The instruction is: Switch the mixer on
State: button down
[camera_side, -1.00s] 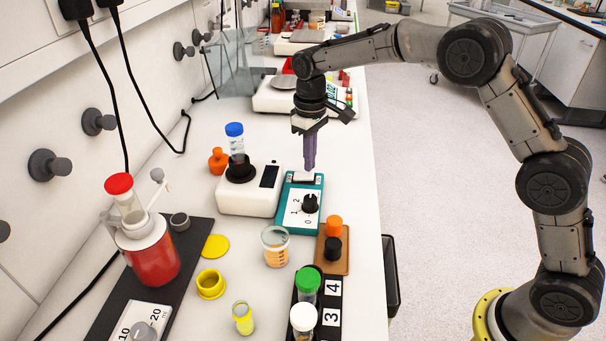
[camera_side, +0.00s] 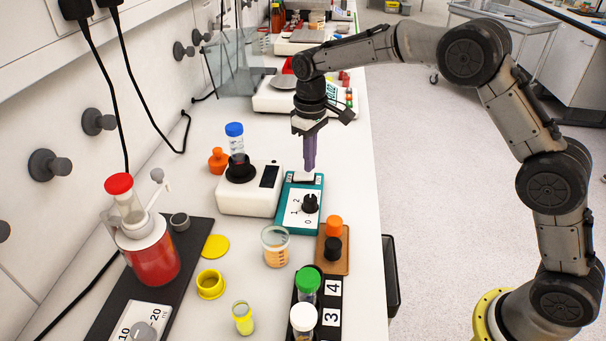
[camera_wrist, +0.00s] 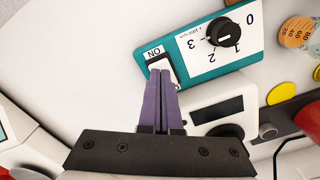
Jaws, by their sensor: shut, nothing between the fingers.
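The mixer's teal control box (camera_side: 293,226) lies flat on the bench, with a black knob (camera_side: 310,204) and a scale of 0 to 3. At its far end is a white rocker switch (camera_wrist: 159,66), marked ON at one side in the wrist view. My gripper (camera_side: 309,169) points down at this end of the box, its purple fingers shut with nothing between them. In the wrist view the fingertips (camera_wrist: 161,74) are at the switch and cover part of it. I cannot tell whether they touch it or which way the rocker is tilted.
A white device (camera_side: 240,203) holding a blue-capped tube (camera_side: 235,141) stands just left of the teal box. A beaker (camera_side: 275,247), a brown block (camera_side: 333,258) and a rack with green- and white-capped tubes (camera_side: 308,283) stand nearer the camera.

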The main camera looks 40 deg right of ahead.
jog(key=shift+f, duration=0.85)
dwell(0.4)
jog(key=shift+r, duration=3.55)
notch_tip(320, 180, up, 4)
jog(key=r+t, duration=0.1)
send_over(310, 174)
jog(key=s+d+r+t, duration=0.1)
jog(key=s+d+r, duration=0.1)
jog(key=s+r, duration=0.35)
jog(key=s+d+r+m+t, duration=0.1)
jog(key=s+d+r, duration=0.15)
jog(key=s, duration=0.35)
jog(key=s+d+r+t, duration=0.1)
jog(key=s+r, duration=0.3)
jog(key=s, duration=0.2)
jog(key=s+f+m, duration=0.1)
jog(key=s+f, duration=0.4)
jog(key=s, duration=0.3)
jog(key=s+d+f+m+t, duration=0.1)
jog(key=s+f, duration=0.5)
jog(key=s, duration=0.3)
jog(key=shift+s+d+f+t, duration=0.2)
jog(key=shift+s+f+t, duration=0.05)
jog(key=shift+f+t, duration=0.05)
